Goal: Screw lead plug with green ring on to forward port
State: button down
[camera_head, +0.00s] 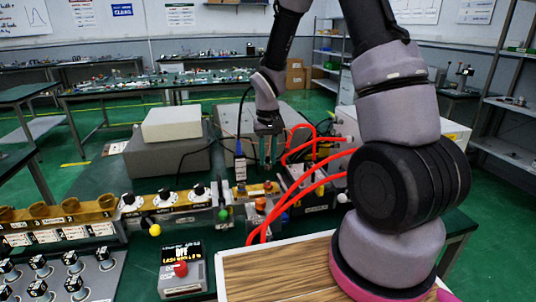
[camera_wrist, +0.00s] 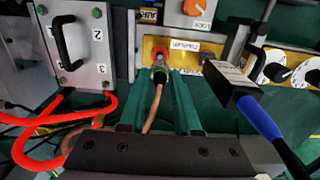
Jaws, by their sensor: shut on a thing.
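In the wrist view, the lead plug with the green ring (camera_wrist: 160,73) is between the tips of my gripper (camera_wrist: 161,80), which is shut on it. Its copper-coloured lead (camera_wrist: 152,112) hangs back between the fingers. The plug's front end is at a red-ringed fitting (camera_wrist: 160,53) on a yellow-faced block (camera_wrist: 180,43). I cannot tell whether the threads are engaged, or whether this fitting is the forward port; the block's label is upside down and hard to read. In the head view, my gripper (camera_head: 267,160) points down above the yellow-topped block (camera_head: 263,189); the plug is too small to make out there.
A black connector box (camera_wrist: 235,85) with a blue cable stands close to the right of my fingers. A metal unit with a black handle (camera_wrist: 75,45) and thick red cables (camera_wrist: 35,130) are at left. A row of dial units (camera_head: 165,203) and a red-button box (camera_head: 181,270) stand nearby.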

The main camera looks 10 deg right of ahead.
aim_at(268, 163)
jog(key=shift+f, duration=2.45)
jog(key=shift+s+f, duration=0.1)
jog(key=shift+f, duration=0.4)
jog(key=c, duration=0.5)
grip_release()
jog(key=shift+c, duration=0.2)
notch_tip(268, 163, up, 11)
jog(key=shift+f, duration=0.1)
